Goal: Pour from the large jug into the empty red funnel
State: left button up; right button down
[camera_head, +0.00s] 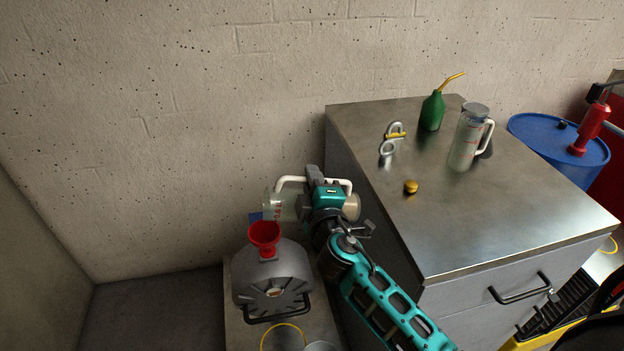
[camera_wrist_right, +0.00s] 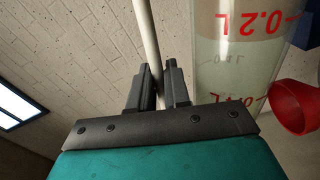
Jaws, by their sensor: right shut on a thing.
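A clear jug (camera_head: 281,207) with red markings lies tipped nearly on its side in the head view, just above and behind the red funnel (camera_head: 264,235). My right gripper (camera_head: 325,184) is shut on its pale handle (camera_wrist_right: 148,35). In the right wrist view the jug (camera_wrist_right: 240,50) shows upside-down red marks and some clear liquid. The funnel (camera_wrist_right: 297,105) shows at the right edge there, beside the jug. The funnel stands upright on a grey rounded housing (camera_head: 270,282). I cannot see its inside clearly, nor any stream. My left gripper is out of view.
A metal-topped cabinet (camera_head: 440,225) stands right of the arm. On it are another clear jug (camera_head: 466,145), a green bottle (camera_head: 432,112), a metal clip (camera_head: 391,142) and a small yellow knob (camera_head: 411,186). A blue drum (camera_head: 560,150) stands behind. A wall closes the back.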

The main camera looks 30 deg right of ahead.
jog(key=shift+d+f+m+b, duration=0.25)
jog(key=shift+m+b, duration=0.25)
jog(key=shift+m, duration=0.3)
jog(key=m, duration=0.1)
jog(key=m+b, duration=0.1)
jog(key=d+m, duration=0.1)
jog(key=shift+s+f+m+b, duration=0.1)
jog(key=shift+f+m+b, duration=0.3)
jog(key=m, duration=0.1)
jog(key=m+b, duration=0.1)
jog(key=m, duration=0.1)
jog(key=shift+s+d+f, duration=0.15)
jog(key=shift+d, duration=0.2)
jog(key=shift+d+m+b, duration=0.15)
jog(key=shift+m+b, duration=0.2)
jog(key=shift+m, duration=0.75)
jog(key=shift+r+m+p, duration=0.4)
jog(key=shift+r, duration=0.25)
jog(key=r+m+p, duration=0.1)
jog(key=a+r+m+p, duration=0.1)
jog(key=r, duration=0.1)
jog(key=shift+a+r, duration=0.1)
jog(key=shift+a, duration=0.05)
jog(key=shift+a+r+m, duration=0.2)
jog(key=shift+r+m, duration=0.3)
jog(key=shift+r, duration=0.05)
jog(key=shift+w+a+r+m+p, duration=0.1)
jog(key=shift+w+r+m+p, duration=0.1)
jog(key=shift+m+p, duration=0.15)
